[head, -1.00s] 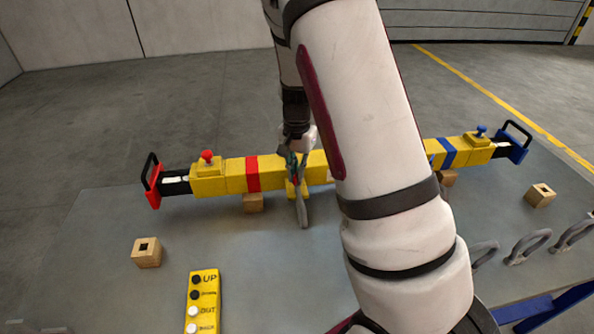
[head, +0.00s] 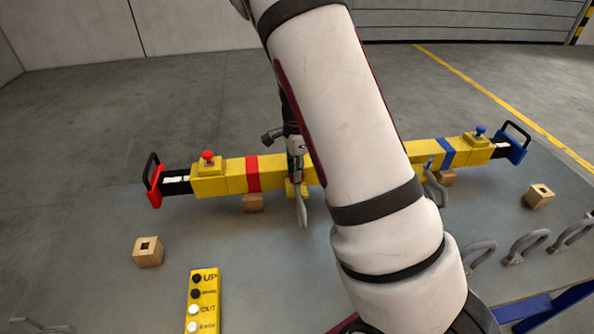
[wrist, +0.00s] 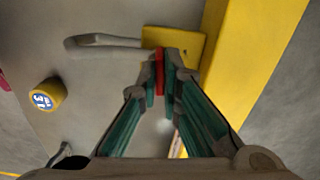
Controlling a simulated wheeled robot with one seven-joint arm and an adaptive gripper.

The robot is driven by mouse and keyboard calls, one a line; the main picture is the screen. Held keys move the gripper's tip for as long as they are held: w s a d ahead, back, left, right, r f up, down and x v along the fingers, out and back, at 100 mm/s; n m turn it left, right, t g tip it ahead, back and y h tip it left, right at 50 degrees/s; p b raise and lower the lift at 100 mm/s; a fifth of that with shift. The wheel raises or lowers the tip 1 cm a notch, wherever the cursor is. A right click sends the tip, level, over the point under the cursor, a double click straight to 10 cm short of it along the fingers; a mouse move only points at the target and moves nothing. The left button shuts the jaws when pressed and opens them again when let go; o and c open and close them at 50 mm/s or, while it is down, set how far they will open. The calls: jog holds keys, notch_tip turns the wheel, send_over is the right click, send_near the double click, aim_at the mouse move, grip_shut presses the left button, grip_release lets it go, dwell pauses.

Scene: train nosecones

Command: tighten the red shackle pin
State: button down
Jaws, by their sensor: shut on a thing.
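The red shackle pin (wrist: 160,74) shows in the wrist view between the fingertips of my gripper (wrist: 162,66), which is shut on it. The pin's end is against a yellow lug (wrist: 186,46) on the beam. A grey shackle (wrist: 105,40) extends left from the lug. In the head view the shackle (head: 302,209) hangs at the near side of the yellow beam (head: 210,185), below my gripper (head: 297,178). My fingers hide the pin there, and how far it is in cannot be told.
A second grey shackle (head: 436,188) with a blue pin (head: 430,162) hangs right of my arm. Wooden blocks (head: 148,252) and (head: 539,196), a yellow button panel (head: 203,300) and spare shackles (head: 526,246) are on the grey table. The front middle of the table looks clear.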

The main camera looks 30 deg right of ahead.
jog(key=shift+w+r+m, duration=0.1)
jog(key=shift+m, duration=0.4)
jog(key=c, duration=1.8)
grip_release()
jog(key=shift+o, duration=0.2)
notch_tip(320, 180, up, 12)
